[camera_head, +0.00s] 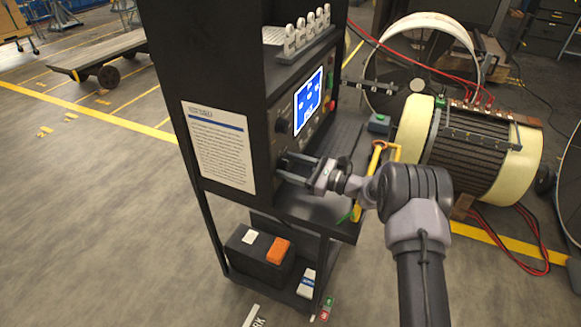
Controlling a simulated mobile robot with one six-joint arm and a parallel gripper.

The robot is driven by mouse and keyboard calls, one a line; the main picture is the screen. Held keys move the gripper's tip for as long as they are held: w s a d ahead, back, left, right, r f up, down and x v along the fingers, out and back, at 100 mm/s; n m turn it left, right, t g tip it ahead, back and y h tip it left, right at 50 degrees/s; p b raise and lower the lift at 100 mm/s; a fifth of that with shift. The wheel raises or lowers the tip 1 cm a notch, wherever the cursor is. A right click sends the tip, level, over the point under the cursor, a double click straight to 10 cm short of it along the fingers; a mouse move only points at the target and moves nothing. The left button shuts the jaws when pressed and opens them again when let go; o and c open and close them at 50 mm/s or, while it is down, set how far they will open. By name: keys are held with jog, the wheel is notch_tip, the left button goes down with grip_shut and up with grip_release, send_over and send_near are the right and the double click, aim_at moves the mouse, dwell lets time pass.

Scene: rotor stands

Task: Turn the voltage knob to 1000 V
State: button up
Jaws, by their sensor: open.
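The test cabinet's front panel (272,146) is dark and faces right. A blue lit screen (308,101) is set in it, too small to read. A dark round knob (284,130) shows left of the screen. My gripper (283,167) is open, its two fingers pointing left at the lower part of the panel. A dark knob-like shape lies at the fingertips, mostly hidden by them. I cannot tell whether the fingers touch it, which knob is the voltage knob, or its setting.
A dark shelf (325,207) juts out below my gripper. A yellow bar-like part (358,200) stands close to my wrist. A large ribbed rotor (465,143) with cream ends and red cables is to the right. A printed sheet (220,147) hangs on the cabinet's side.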

grip_shut()
